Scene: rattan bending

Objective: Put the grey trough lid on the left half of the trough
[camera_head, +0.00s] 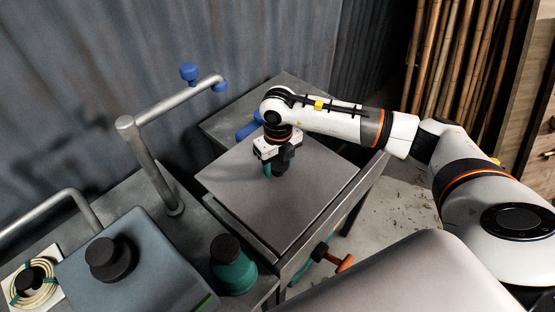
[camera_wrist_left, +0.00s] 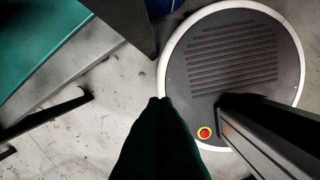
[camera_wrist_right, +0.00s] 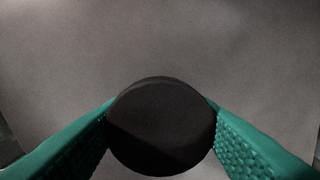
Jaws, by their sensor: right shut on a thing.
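The grey trough lid (camera_head: 305,190) is a flat square plate with a dark round knob. It lies level over the near part of the metal trough (camera_head: 285,258), whose edges show past the lid. I cannot tell whether the lid rests on the rim or is slightly above it. My right gripper (camera_head: 278,170) points down at the lid's middle, shut on the knob. In the right wrist view the knob (camera_wrist_right: 160,125) sits between the teal fingers, with the lid surface filling the background. My left gripper (camera_wrist_left: 161,100) shows dark in the left wrist view, fingers together and empty, above the floor.
A bent metal pipe (camera_head: 150,165) with blue knobs stands left of the trough. A teal and black pot-like object (camera_head: 232,268), a grey box with a black knob (camera_head: 140,262) and a coil (camera_head: 35,280) are at lower left. An orange handle (camera_head: 340,263) sticks out in front.

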